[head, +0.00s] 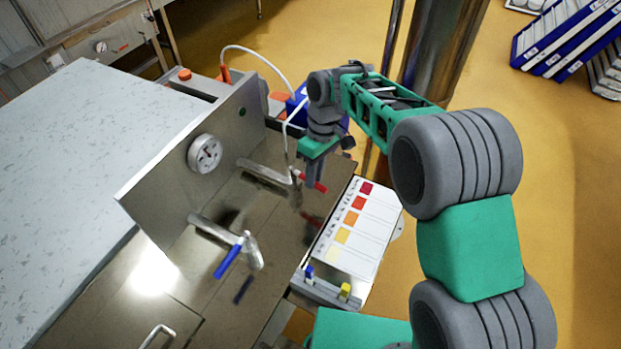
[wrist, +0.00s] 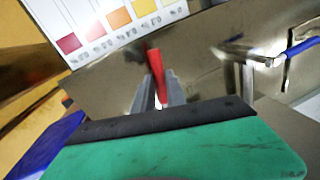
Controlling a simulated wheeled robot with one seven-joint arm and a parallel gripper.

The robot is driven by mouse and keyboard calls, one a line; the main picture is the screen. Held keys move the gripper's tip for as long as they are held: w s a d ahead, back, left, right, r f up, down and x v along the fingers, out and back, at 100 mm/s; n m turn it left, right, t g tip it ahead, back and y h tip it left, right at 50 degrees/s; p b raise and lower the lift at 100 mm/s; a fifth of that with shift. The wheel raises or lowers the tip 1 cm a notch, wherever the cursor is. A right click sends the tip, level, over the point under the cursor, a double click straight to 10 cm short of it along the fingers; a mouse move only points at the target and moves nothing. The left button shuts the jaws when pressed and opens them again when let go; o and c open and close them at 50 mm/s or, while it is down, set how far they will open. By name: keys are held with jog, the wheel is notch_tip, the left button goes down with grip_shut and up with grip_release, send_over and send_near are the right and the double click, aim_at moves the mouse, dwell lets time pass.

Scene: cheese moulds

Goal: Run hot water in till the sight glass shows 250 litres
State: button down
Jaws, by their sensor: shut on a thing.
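My gripper (head: 316,184) is shut on the red-handled lever (head: 299,175) of the farther tap on the steel panel. In the wrist view my fingers (wrist: 158,98) close around the red handle (wrist: 156,66), whose end sticks out beyond them. The nearer tap has a blue-handled lever (head: 228,261), free of my gripper; it also shows in the wrist view (wrist: 302,46). A round dial (head: 205,153) is on the upright steel plate; its reading is too small to tell. I cannot make out a sight glass or any running water.
A colour chart (head: 334,255) with red to yellow squares lies right of the steel top. A grey holder (head: 325,288) with blue and yellow pieces is at its near end. A pale speckled worktop (head: 60,170) fills the left. A steel column (head: 440,50) stands behind my arm.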

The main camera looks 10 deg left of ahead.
dwell(0.4)
jog(key=c, duration=1.4)
grip_release()
jog(key=shift+o, duration=0.2)
notch_tip(320, 180, up, 8)
jog(key=w, duration=0.1)
jog(key=shift+w+d+f+p, duration=0.15)
jog(key=shift+w+d+p, duration=0.1)
jog(key=shift+d+p, duration=0.2)
